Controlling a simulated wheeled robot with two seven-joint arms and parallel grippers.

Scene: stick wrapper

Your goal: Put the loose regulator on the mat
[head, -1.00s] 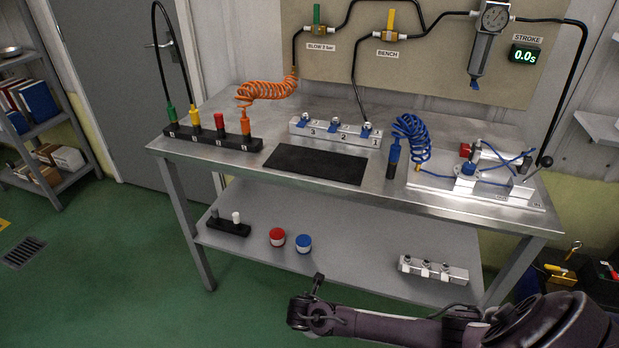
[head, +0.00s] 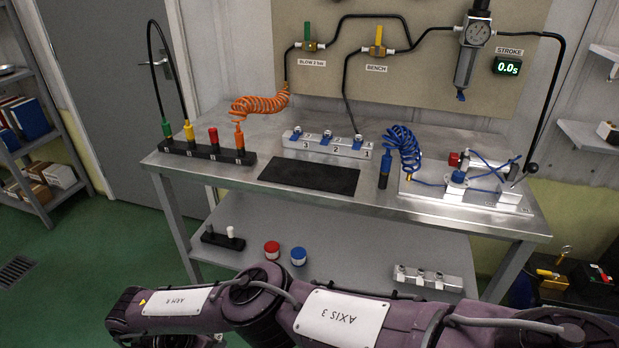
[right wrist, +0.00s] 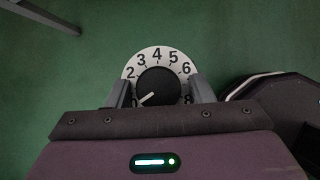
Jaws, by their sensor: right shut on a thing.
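The black rectangular mat (head: 310,177) lies flat and bare on the steel workbench, in the head view. In the right wrist view, my right gripper (right wrist: 160,92) is shut on a round part, which I take to be the loose regulator (right wrist: 160,57). It has a white numbered dial and a black knob with a white pointer line. Green floor shows behind it, so it is held away from the bench. The head view shows my right arm along the bottom, but not its gripper. My left gripper is in neither view.
A black rack (head: 207,153) with coloured fittings stands left of the mat. A numbered metal manifold (head: 327,145) is behind it. A blue coiled hose (head: 404,147) and a valve plate (head: 465,192) are to the right. Red (head: 271,248) and blue (head: 298,256) pots stand on the lower shelf.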

